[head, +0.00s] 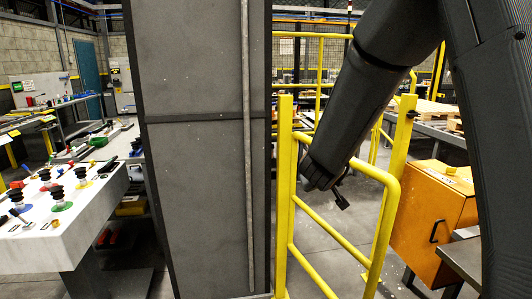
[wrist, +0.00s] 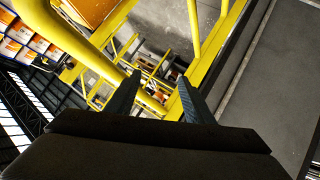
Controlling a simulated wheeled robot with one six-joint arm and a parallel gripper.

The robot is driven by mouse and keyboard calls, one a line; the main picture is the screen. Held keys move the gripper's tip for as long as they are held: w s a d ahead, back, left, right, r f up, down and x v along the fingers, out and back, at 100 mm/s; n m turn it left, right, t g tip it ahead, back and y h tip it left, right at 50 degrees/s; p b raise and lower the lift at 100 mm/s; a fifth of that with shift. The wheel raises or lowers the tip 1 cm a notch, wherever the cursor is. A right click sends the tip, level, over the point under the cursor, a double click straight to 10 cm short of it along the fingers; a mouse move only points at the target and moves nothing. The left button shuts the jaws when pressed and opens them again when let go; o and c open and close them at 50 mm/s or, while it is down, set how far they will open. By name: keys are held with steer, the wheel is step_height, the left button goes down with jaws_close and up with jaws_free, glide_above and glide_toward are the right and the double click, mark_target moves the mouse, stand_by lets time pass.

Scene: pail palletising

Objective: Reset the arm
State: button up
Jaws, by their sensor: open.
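My arm reaches down from the upper right of the head view. In that view my gripper (head: 340,195) hangs beside the yellow guard rail (head: 393,200), and its fingers are partly hidden. In the wrist view my gripper (wrist: 155,98) shows two dark fingers set well apart, with nothing between them. The yellow rails lie beyond the fingertips there. I cannot tell whether the arm touches the rail. No pail is clearly seen in either view.
A tall grey column (head: 200,150) stands left of the rail. A control desk (head: 70,205) with knobs and joysticks is at the left. An orange cabinet (head: 420,215) stands right of the rail. Grey floor (head: 330,265) shows around the rail's foot.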

steer(key=s+f+m+g+y, duration=0.1)
steer(key=s+f+g, duration=0.3)
steer(key=s, duration=1.1)
steer(key=s+f+m+g+y+b, duration=0.1)
steer(key=s+f+g+y, duration=0.2)
steer(key=s, duration=1.3)
step_height(320, 180, down, 4)
steer(key=g, duration=0.2)
steer(key=shift+d+g, duration=0.15)
steer(key=shift+g, duration=0.15)
steer(key=shift+w, duration=0.1)
